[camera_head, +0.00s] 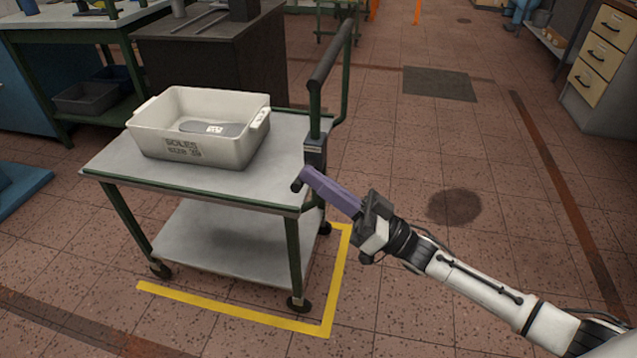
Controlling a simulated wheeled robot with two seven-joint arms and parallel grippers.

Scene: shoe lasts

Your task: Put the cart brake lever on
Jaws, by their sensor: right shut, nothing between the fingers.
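The cart (105,162) is a green-framed trolley with two grey shelves, standing on the tiled floor. At its right corner post is a dark bracket (315,155). A short dark lever with a rounded end (297,186) sticks out low beside it, and I take this to be the brake lever. My right gripper (309,175) reaches in from the right with its long purple fingers shut and empty. Its fingertips are right beside the lever and overlap it in the picture; I cannot tell whether they touch. My left gripper is out of view.
A cream bin marked "SOLES size 39" (190,150) with a grey sole in it stands on the cart's top shelf. The dark push handle (330,55) rises above the right end. Yellow floor tape (235,315) runs around the cart's near corner. Floor to the right is clear.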

